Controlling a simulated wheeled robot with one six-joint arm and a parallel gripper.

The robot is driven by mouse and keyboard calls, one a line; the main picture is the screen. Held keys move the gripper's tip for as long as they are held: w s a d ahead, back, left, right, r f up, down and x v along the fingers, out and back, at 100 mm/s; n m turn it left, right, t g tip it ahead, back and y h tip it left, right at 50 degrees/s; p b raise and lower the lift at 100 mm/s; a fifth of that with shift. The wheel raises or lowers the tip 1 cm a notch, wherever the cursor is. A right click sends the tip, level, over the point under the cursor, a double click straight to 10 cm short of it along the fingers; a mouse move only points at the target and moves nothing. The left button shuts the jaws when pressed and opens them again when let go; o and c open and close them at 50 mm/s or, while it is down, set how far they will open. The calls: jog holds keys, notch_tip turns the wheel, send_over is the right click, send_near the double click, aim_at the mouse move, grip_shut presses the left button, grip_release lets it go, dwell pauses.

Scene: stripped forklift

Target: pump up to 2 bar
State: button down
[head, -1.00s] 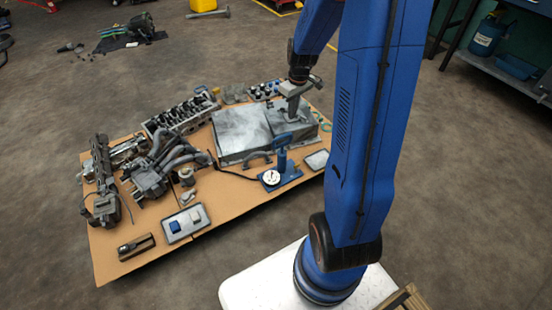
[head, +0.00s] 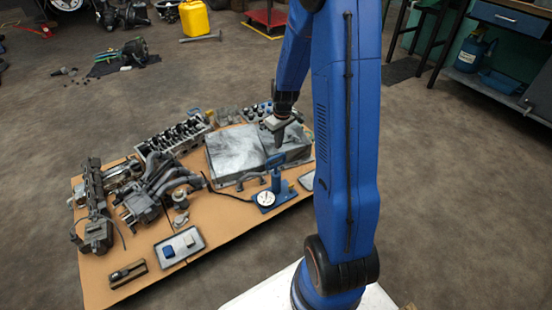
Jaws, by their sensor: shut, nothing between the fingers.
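The blue hand pump (head: 276,182) stands on the cardboard-coloured board, with a blue handle (head: 275,159) at its top. A round white gauge (head: 266,198) sits on its base; the reading is too small to tell. A black hose runs from the pump to the left, toward the engine parts. My gripper (head: 279,141) is shut and empty, pointing down. In the picture it is just above the handle and partly overlaps the grey metal box behind; whether it touches the handle cannot be told.
A grey metal box (head: 231,152) lies behind the pump. A cylinder head (head: 177,136), a manifold (head: 160,180) and a tray with blue and white items (head: 192,257) share the board (head: 231,222). My arm hides the board's right end. Floor in front is clear.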

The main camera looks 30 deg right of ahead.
send_over(277, 165)
jog(key=shift+s+f, duration=0.15)
jog(key=shift+f, duration=1.45)
jog(key=shift+s+f, duration=0.1)
jog(key=shift+f, duration=3.45)
jog(key=s, duration=0.2)
jog(key=s+r, duration=0.1)
jog(key=shift+d, duration=0.35)
jog(key=shift+r, duration=0.1)
notch_tip(277, 165, up, 17)
jog(key=s, duration=0.1)
jog(key=shift+s+d, duration=0.2)
jog(key=shift+s, duration=0.1)
